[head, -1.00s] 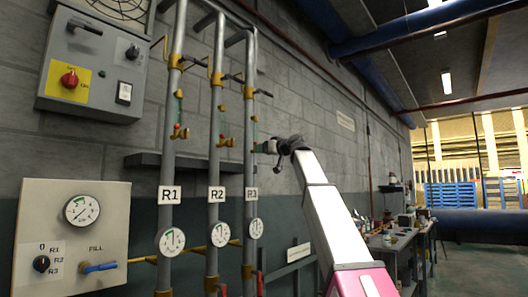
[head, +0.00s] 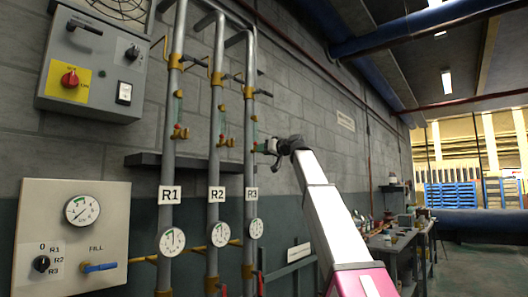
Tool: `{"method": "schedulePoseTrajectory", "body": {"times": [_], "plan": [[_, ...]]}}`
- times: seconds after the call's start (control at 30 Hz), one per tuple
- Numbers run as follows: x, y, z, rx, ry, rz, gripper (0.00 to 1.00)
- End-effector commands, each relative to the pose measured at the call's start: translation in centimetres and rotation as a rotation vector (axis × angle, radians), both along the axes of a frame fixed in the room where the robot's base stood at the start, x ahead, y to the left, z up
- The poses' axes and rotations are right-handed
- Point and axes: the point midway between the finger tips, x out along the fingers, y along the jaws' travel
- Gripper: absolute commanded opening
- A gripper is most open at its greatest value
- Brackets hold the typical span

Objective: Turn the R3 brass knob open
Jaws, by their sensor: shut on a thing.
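The R3 pipe (head: 250,120) is the rightmost of three grey vertical pipes in the head view, with a white R3 label (head: 251,194) on it. A small brass fitting (head: 259,147) sits on its right side at mid height, where the R3 knob is. My gripper (head: 266,147) reaches in from the right and is shut at this fitting. The knob itself is mostly hidden by the jaws. Similar brass fittings show on the R1 pipe (head: 180,132) and the R2 pipe (head: 226,141). A round gauge (head: 254,228) is below the R3 label.
A grey shelf (head: 145,160) runs behind the pipes. A control box (head: 96,62) and a fill panel (head: 72,235) are on the wall at left. A cluttered workbench (head: 400,240) stands at right. Several lever handles stick out from the upper pipes.

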Motion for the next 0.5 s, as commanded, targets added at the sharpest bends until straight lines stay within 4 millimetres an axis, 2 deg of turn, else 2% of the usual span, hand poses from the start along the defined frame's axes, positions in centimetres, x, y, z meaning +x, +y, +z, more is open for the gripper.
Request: {"method": "schedulePoseTrajectory", "body": {"times": [0.5], "plan": [[-0.02, -0.01, -0.02, 0.292, 0.374, 0.000, 0.14]]}}
